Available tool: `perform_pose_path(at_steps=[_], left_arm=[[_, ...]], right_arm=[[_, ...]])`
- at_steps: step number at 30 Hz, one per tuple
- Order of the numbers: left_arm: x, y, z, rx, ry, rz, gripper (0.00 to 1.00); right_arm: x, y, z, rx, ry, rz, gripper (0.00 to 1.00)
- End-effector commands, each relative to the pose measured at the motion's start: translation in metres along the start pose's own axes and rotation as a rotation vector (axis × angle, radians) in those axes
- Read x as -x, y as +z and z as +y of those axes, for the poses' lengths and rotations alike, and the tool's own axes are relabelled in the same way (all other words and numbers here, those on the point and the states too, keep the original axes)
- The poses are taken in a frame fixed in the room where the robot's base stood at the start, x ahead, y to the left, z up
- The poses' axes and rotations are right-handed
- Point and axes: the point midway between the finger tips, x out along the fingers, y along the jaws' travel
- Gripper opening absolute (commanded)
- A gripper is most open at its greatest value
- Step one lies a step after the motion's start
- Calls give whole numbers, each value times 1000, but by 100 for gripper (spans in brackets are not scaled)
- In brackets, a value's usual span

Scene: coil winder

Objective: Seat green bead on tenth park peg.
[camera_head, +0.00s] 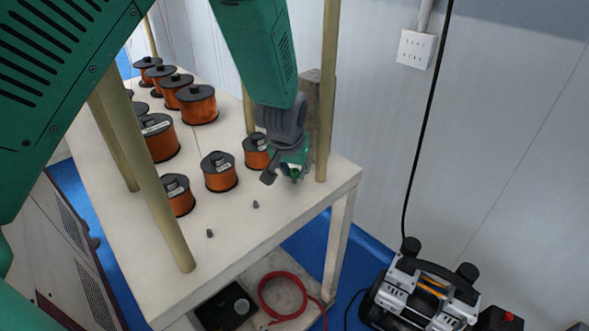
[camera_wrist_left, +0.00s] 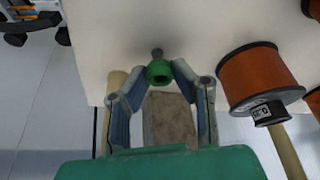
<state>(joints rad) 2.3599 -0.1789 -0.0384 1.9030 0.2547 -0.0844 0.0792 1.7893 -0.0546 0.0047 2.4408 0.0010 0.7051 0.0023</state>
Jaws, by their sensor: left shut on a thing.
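The green bead (camera_head: 295,174) is small and sits between the fingertips of my left gripper (camera_head: 284,174), over the right front part of the white table. It also shows in the left wrist view (camera_wrist_left: 159,72), where my left gripper (camera_wrist_left: 160,76) is shut on it. A small dark grey peg (camera_wrist_left: 157,53) shows right by the bead's edge; I cannot tell whether the bead is around it or only in front of it. Two bare grey pegs stand on the table, one near the front edge (camera_head: 209,233) and one closer to the gripper (camera_head: 255,205). My right gripper is not in view.
Several copper coils with black flanges (camera_head: 220,172) stand on the white table (camera_head: 235,240); one is just left of my gripper. Tan posts (camera_head: 327,90) rise near the table's edges. A brown block (camera_wrist_left: 170,122) lies below the gripper in the wrist view.

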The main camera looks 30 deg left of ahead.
Motion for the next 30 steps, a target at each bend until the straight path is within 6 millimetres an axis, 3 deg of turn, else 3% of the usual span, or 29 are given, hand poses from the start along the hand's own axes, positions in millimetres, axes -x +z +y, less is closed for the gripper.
perform_pose_path(at_steps=[17, 20, 30], left_arm=[[-17, 7, 0, 0, 0, -1, 11], [-16, 7, 0, 0, 0, 0, 46], [-15, 7, 0, 0, 0, 0, 46]], right_arm=[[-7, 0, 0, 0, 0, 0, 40], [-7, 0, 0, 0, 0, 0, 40], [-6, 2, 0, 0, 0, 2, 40]])
